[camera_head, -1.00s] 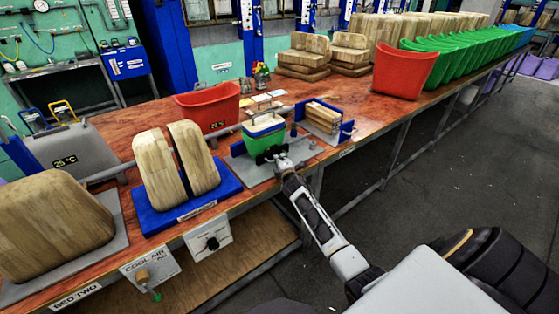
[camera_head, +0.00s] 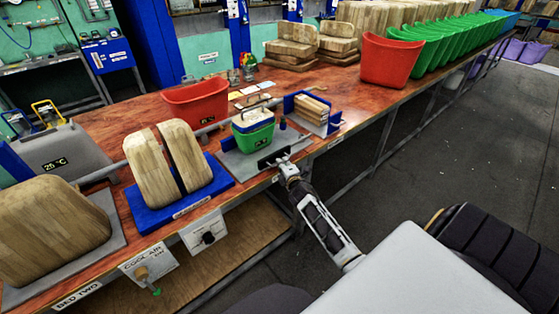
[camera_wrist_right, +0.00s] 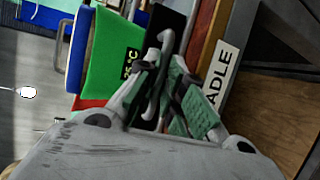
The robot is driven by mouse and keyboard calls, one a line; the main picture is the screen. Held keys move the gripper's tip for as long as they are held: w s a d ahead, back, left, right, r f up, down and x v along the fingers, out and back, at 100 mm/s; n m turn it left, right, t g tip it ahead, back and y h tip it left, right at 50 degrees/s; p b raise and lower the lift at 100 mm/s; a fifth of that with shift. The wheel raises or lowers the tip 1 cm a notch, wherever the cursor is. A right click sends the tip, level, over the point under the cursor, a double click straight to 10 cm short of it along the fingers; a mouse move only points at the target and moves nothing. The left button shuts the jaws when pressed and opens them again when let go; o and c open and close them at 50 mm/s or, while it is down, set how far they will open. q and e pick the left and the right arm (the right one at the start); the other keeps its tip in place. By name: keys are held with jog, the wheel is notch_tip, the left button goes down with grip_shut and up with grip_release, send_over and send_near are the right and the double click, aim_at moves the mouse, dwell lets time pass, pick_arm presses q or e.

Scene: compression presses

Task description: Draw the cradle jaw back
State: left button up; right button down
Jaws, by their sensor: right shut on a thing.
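The cradle jaw (camera_head: 274,158) is a dark plate on the grey cradle base, near the bench's front edge. It stands a little apart from the front of a green moulded tub (camera_head: 254,139), which is upright with a pale block and handle on top. My right gripper (camera_head: 289,168) is at the jaw's front side. In the right wrist view its green-padded fingers (camera_wrist_right: 168,95) are closed around a grey bent handle (camera_wrist_right: 160,58). The green tub (camera_wrist_right: 112,58) with a temperature tag shows just beyond. My left gripper is not in view.
A blue holder with wooden slats (camera_head: 318,108) stands right of the cradle. A blue base with two wooden forms (camera_head: 168,158) is to its left, and a red tub (camera_head: 195,103) behind. A red tub (camera_head: 390,60) stands farther right. The floor (camera_head: 440,150) in front is clear.

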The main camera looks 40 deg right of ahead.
jog(key=shift+s+f, duration=0.15)
jog(key=shift+f, duration=0.2)
jog(key=c, duration=1.8)
grip_release()
jog(key=shift+s, duration=0.1)
jog(key=shift+s+r, duration=0.1)
jog(key=shift+r, duration=0.15)
jog(key=shift+v, duration=6)
